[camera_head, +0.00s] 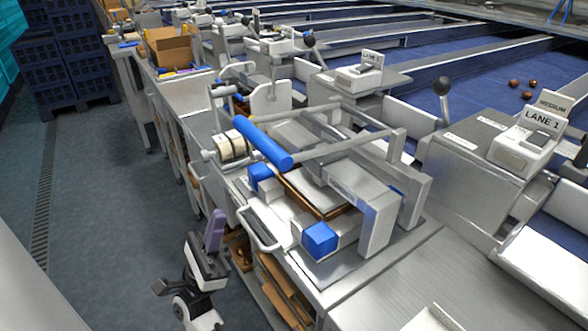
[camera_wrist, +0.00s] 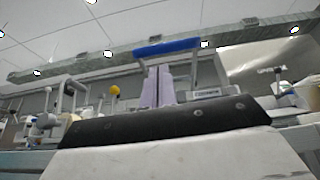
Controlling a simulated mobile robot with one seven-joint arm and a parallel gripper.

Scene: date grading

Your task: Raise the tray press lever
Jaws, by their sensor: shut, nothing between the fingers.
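The tray press (camera_head: 375,225) is a grey metal frame on the bench. Its lever has two long grey arms and a blue crossbar handle (camera_head: 262,142) at the left end, over the bench's aisle edge. In the wrist view the blue handle (camera_wrist: 168,47) runs across above the fingertips. A flat tray (camera_head: 318,205) with a brown rim lies under the press plate, between blue corner blocks. My gripper (camera_head: 217,217), with lilac fingers, is shut and empty. It is in the aisle beside the bench, below and apart from the handle. The fingers (camera_wrist: 158,72) point toward the handle.
A bench rail (camera_head: 262,235) and a shelf with brown pieces (camera_head: 275,285) are close to my gripper. A "LANE 1" sign (camera_head: 540,121) stands right. The aisle floor (camera_head: 110,220) is clear.

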